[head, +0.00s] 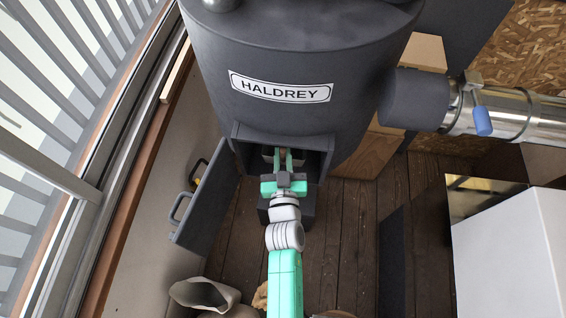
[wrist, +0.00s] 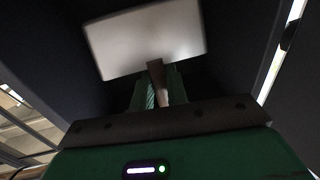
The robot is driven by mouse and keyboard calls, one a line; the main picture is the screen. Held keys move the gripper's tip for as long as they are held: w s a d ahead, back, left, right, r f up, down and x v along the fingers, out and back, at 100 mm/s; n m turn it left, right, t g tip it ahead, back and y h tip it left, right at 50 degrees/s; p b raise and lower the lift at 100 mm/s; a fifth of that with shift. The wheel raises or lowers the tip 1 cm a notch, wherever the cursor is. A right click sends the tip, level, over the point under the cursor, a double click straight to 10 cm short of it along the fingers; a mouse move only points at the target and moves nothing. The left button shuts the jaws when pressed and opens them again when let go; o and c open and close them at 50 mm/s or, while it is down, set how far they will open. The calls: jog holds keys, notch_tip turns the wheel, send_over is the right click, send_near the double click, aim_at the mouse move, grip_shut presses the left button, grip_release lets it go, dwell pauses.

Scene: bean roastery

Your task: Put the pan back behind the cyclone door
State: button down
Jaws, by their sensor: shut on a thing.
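The dark cyclone (head: 280,60), labelled HALDREY, has a square opening (head: 325,160) low on its front. Its door (head: 208,205) is swung open to the left. My gripper (head: 284,155) reaches into this opening. In the wrist view my gripper (wrist: 157,92) is shut on the brown handle of the pan (wrist: 145,40). The pan is pale and rectangular, lies ahead of the fingertips and looks tilted in the picture, with dark walls around it. In the head view the pan is mostly hidden inside the opening, so I cannot tell whether it rests on the floor there.
The open door has a grey handle (head: 181,206) and stands close to my arm's left. A metal duct (head: 510,113) with a blue lever (head: 482,120) runs off right. A white box (head: 510,250) stands at lower right. A sack (head: 205,295) lies at lower left.

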aim_at(283, 162)
notch_tip(283, 162, down, 3)
jog(key=b, duration=0.2)
jog(key=shift+f+b, duration=0.1)
jog(key=shift+b, duration=0.2)
jog(key=shift+w+f, duration=0.2)
jog(key=shift+f, duration=0.05)
jog(key=shift+f, duration=0.15)
jog(key=c, duration=1.4)
grip_release()
jog(key=shift+r, duration=0.25)
jog(key=s+p, duration=0.1)
jog(key=s, duration=0.5)
jog(key=s+p, duration=0.1)
jog(key=s, duration=0.5)
jog(key=shift+d+f+p, duration=0.15)
jog(key=shift+d+p, duration=0.05)
jog(key=shift+p, duration=0.1)
